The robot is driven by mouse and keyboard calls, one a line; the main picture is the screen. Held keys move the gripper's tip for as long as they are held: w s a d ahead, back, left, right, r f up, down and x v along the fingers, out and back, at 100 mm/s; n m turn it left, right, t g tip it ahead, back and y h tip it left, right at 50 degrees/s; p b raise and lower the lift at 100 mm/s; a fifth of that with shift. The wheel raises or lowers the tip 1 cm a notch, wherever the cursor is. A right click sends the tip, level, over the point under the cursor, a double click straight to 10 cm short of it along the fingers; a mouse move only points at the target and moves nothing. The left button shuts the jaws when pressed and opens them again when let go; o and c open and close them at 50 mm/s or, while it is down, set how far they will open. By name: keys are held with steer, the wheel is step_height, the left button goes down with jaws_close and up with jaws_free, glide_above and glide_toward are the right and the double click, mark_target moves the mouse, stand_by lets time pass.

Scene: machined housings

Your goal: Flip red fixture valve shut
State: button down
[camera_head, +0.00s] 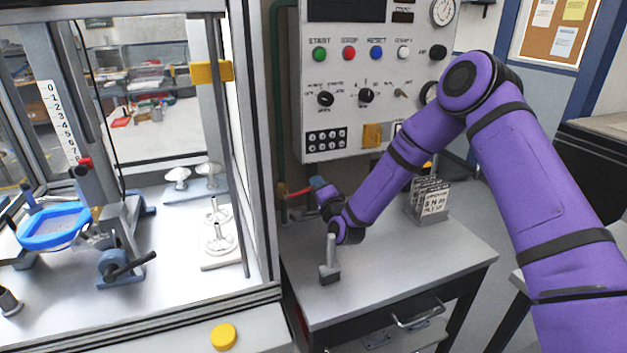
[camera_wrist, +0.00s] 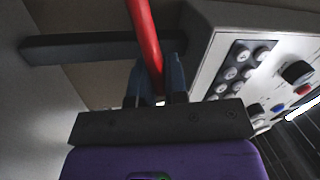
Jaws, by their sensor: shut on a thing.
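The red valve handle (camera_head: 298,192) sticks out to the right from the green pipe (camera_head: 275,60) beside the control panel. In the wrist view the red handle (camera_wrist: 146,38) runs down from the top edge into the space between my fingers. My gripper (camera_head: 318,186) is at the handle's right end, and in the wrist view my gripper (camera_wrist: 156,85) is shut on it. The fingers hide the handle's held end. The valve body is small in the head view and its inner state cannot be told.
The control panel (camera_head: 350,146) stands just above and right of the valve. The glass-sided machine enclosure (camera_head: 262,200) is close on the left. Below is a metal workbench (camera_head: 400,275) with a small grey stand (camera_head: 330,262) and a card holder (camera_head: 430,205); its front is mostly clear.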

steer(key=shift+d+f+m+h, duration=0.1)
steer(key=shift+f+m+h, duration=0.15)
steer(key=shift+f+m, duration=0.6)
steer(key=shift+d+f+m+h, duration=0.1)
steer(key=shift+f+m+h, duration=0.3)
steer(key=shift+m, duration=0.75)
steer(key=shift+f, duration=0.15)
steer(key=c, duration=1.2)
jaws_free()
steer(key=shift+o, duration=0.3)
